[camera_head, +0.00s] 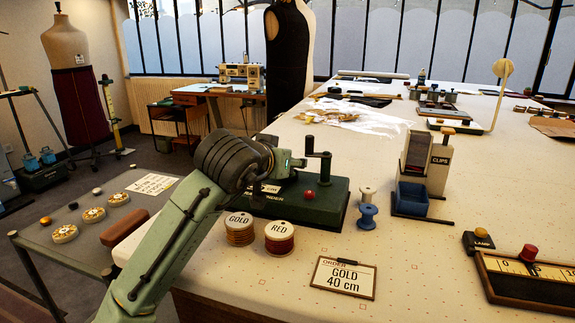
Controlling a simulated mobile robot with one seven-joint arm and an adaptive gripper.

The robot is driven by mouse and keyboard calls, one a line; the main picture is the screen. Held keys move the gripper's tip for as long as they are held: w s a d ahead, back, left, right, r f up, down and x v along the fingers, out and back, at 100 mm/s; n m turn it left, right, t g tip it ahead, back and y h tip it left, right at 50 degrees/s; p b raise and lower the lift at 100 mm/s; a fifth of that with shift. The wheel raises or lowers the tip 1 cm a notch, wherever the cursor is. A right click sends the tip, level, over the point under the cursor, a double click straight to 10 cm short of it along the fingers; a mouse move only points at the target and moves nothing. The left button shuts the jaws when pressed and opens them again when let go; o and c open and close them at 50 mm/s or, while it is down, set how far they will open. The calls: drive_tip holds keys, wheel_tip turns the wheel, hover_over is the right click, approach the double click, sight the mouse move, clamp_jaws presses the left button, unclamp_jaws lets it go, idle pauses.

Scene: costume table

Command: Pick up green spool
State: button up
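I cannot make out a green spool in this view; my arm hides part of the table and the winder. A spool labelled GOLD (239,231) and a spool labelled RED (280,238) stand upright near the table's front edge. A blue spool (367,217) stands to their right, with a small pale spool (368,194) just behind it. My gripper (284,163) is over the left part of the dark green winder (325,206), behind the GOLD and RED spools. Its fingers are too small and covered to tell whether they are open.
The winder has an upright crank (318,158) and a red knob (309,195). An order card (345,277) reads GOLD 40 cm. A clips holder (437,165) with a blue bin (412,197) stands right. A measuring board (530,280) is at front right. The table (440,255) between is clear.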

drive_tip(key=shift+c, duration=0.5)
drive_tip(key=c, duration=0.9)
drive_tip(key=shift+c, duration=0.2)
